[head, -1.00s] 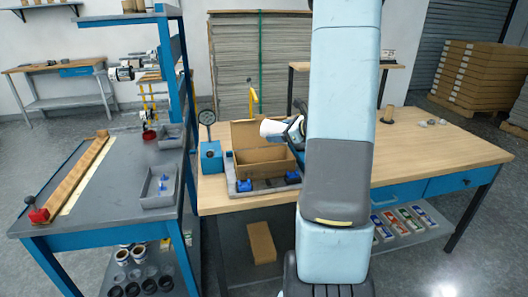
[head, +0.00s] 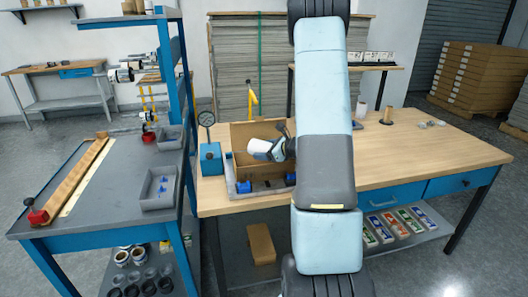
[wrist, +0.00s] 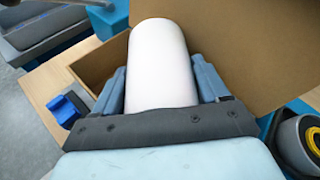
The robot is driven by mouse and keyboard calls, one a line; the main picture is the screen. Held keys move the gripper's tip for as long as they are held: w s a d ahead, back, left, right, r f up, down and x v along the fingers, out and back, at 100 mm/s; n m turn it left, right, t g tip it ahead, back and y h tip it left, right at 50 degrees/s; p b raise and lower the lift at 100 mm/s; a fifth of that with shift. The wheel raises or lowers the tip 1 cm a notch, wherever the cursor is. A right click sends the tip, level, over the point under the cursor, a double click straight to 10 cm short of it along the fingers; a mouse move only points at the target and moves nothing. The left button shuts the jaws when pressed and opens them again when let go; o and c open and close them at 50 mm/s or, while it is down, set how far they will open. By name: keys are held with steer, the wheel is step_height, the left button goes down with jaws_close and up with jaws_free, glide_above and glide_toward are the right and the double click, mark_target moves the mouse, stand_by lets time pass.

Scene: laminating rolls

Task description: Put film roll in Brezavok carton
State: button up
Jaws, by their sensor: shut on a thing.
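The white film roll (wrist: 160,65) is held between the two fingers of my gripper (wrist: 162,80), which is shut on it. In the head view the roll (head: 261,146) is tilted, over the opening of an open brown carton (head: 243,132). My gripper (head: 276,150) is at the roll's right end. The carton stands on the workbench with its back flap raised; in the wrist view its cardboard (wrist: 240,45) rises behind the roll. The carton's floor is hidden. No name on the carton can be read.
The carton sits in a grey fixture (head: 232,190) with blue clamps (head: 290,179). The bench's right half (head: 430,150) is mostly clear.

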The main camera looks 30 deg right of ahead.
steer(key=shift+f, duration=0.3)
